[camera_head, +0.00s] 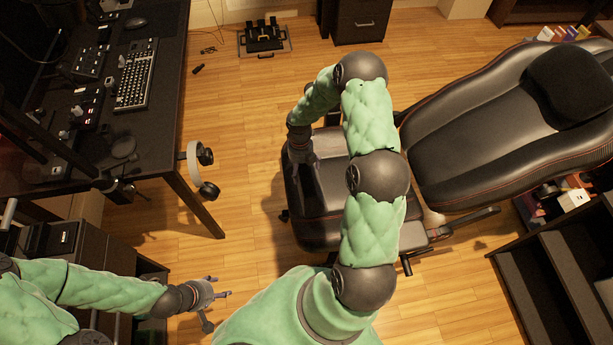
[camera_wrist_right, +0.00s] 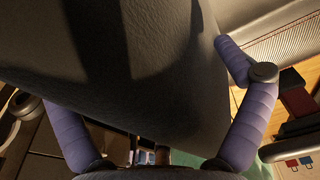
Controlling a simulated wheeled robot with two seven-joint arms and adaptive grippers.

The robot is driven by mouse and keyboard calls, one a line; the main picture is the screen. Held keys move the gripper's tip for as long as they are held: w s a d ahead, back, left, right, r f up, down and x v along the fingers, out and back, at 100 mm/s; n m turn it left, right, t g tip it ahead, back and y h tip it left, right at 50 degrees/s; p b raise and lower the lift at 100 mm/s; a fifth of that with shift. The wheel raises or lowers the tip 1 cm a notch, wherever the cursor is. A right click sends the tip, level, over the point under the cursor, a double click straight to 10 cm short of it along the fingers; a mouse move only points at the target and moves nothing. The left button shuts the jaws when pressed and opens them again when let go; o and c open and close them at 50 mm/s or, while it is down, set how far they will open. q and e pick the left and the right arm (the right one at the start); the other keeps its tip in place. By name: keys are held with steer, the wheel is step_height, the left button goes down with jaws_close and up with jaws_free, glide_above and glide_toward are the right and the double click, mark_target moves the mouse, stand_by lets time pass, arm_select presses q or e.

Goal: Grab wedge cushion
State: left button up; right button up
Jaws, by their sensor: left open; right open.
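A black padded wedge-like cushion (camera_head: 570,86) lies on the reclined backrest of the black chair (camera_head: 480,125) at the right. I cannot tell if another cushion lies on the seat (camera_head: 320,215). My right arm reaches over the chair; its gripper (camera_head: 301,158) points down by the seat's left edge. In the right wrist view my right gripper (camera_wrist_right: 140,85) has its purple fingers spread wide, with a large dark leathery surface (camera_wrist_right: 140,50) between and beyond them. Whether they touch it is unclear. My left gripper (camera_head: 218,308) is open and empty, low over the floor.
A dark desk (camera_head: 150,130) with a keyboard (camera_head: 136,74) stands at the left, with headphones (camera_head: 197,165) at its edge. Pedals (camera_head: 263,38) sit on the floor at the back. A dark shelf (camera_head: 530,285) stands at the lower right. Floor between desk and chair is clear.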

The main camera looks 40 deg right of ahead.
steer(key=c, duration=1.5)
steer(key=shift+r, duration=0.15)
